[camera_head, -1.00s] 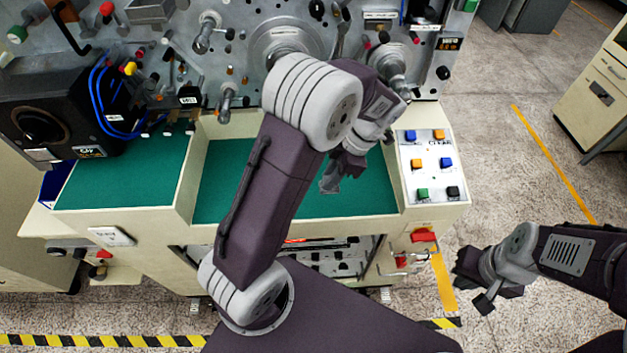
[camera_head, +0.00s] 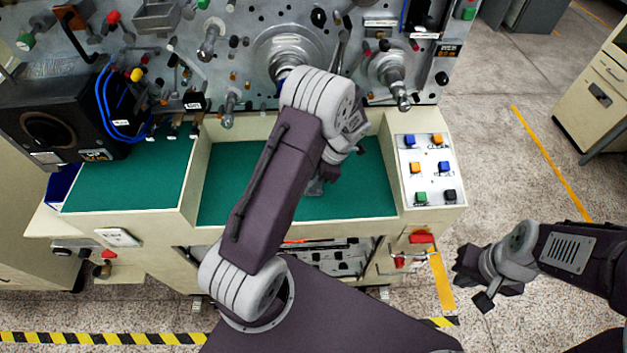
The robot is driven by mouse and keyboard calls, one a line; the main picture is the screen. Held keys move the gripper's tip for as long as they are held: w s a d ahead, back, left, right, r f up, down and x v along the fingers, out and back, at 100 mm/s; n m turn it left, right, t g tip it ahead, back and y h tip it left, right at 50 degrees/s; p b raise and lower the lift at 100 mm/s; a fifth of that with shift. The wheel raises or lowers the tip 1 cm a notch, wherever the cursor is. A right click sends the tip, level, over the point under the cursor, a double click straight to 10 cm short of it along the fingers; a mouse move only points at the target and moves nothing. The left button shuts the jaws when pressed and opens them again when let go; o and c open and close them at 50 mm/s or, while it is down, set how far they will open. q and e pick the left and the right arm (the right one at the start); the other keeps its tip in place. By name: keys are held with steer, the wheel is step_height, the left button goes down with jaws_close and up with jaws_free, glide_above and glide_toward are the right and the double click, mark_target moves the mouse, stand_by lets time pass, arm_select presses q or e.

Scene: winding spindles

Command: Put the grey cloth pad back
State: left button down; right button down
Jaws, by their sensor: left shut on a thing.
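My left gripper (camera_head: 328,172) is over the middle green-lined tray (camera_head: 240,178) of the machine, mostly hidden behind its own wrist and forearm. It is shut on a small grey thing (camera_head: 316,187), which looks like the grey cloth pad; only a bit of it shows below the jaws. Whether the pad touches the tray floor cannot be told. My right gripper (camera_head: 478,280) is empty-looking, off to the right of the machine above the floor; its jaws are too small and dark to read.
A button panel (camera_head: 427,168) stands right of the tray. Behind rises the metal plate with spindles (camera_head: 392,75). A black box with blue cables (camera_head: 55,125) sits at left beside another green surface (camera_head: 130,180). The tray's right part is clear. A red switch (camera_head: 421,237) is on the front.

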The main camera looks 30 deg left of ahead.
arm_select(q)
steer(key=c, duration=1.3)
jaws_free()
steer(key=shift+o, duration=0.2)
steer(key=shift+r, duration=0.2)
steer(key=b+v, duration=0.2)
steer(key=v, duration=0.9)
steer(key=s+d+f+m+t+h, duration=0.1)
steer(key=s+d+m+h, duration=0.1)
steer(key=s+m, duration=0.5)
steer(key=s+d+f+m+t+h, duration=0.2)
steer(key=s+m, duration=0.6)
steer(key=m, duration=0.9)
steer(key=shift+t, duration=0.3)
steer(key=shift+f, duration=0.15)
